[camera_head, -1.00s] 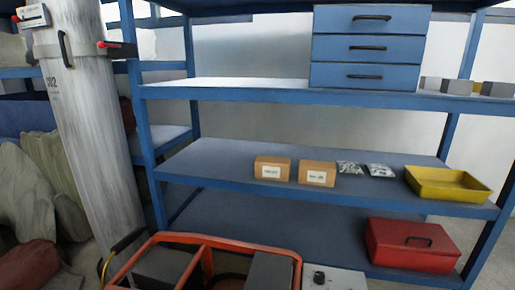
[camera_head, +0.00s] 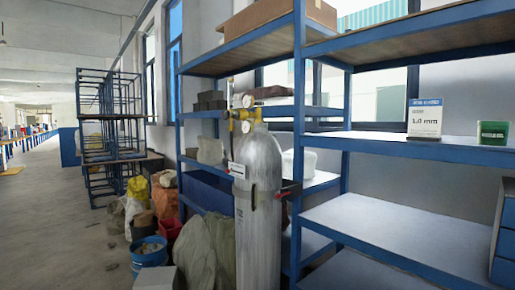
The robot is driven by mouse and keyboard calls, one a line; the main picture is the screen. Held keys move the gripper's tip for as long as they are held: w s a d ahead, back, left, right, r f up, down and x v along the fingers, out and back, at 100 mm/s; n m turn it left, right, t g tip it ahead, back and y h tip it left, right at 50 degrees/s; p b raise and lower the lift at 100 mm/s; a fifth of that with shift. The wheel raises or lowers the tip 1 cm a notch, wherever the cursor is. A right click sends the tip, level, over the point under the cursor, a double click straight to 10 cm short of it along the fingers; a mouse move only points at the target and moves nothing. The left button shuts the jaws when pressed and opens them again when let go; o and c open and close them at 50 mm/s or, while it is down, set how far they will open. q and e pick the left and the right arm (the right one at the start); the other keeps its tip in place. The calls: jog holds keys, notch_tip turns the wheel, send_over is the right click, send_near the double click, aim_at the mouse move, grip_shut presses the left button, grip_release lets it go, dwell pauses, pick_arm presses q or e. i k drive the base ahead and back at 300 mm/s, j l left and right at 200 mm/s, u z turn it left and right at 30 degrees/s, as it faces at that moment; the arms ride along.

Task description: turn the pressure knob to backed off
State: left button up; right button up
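A tall grey gas cylinder (camera_head: 259,205) stands upright in front of the blue shelving, near the middle of the head view. A yellow regulator (camera_head: 241,115) with round gauges (camera_head: 248,101) sits on its top. The pressure knob is too small to tell apart from the regulator body. A white tag (camera_head: 237,170) and red-tipped clamp parts (camera_head: 285,193) show at the cylinder's sides. Neither of my grippers is in view.
Blue shelving (camera_head: 408,152) fills the right, with a 1.0 mm sign (camera_head: 425,118) and a green box (camera_head: 492,132) on it. Sacks (camera_head: 194,250), a blue bucket (camera_head: 149,252) and empty blue racks (camera_head: 110,135) stand left of the cylinder. Open floor (camera_head: 60,215) lies at far left.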

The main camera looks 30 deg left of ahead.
aim_at(226, 114)
jog(key=u, duration=1.2)
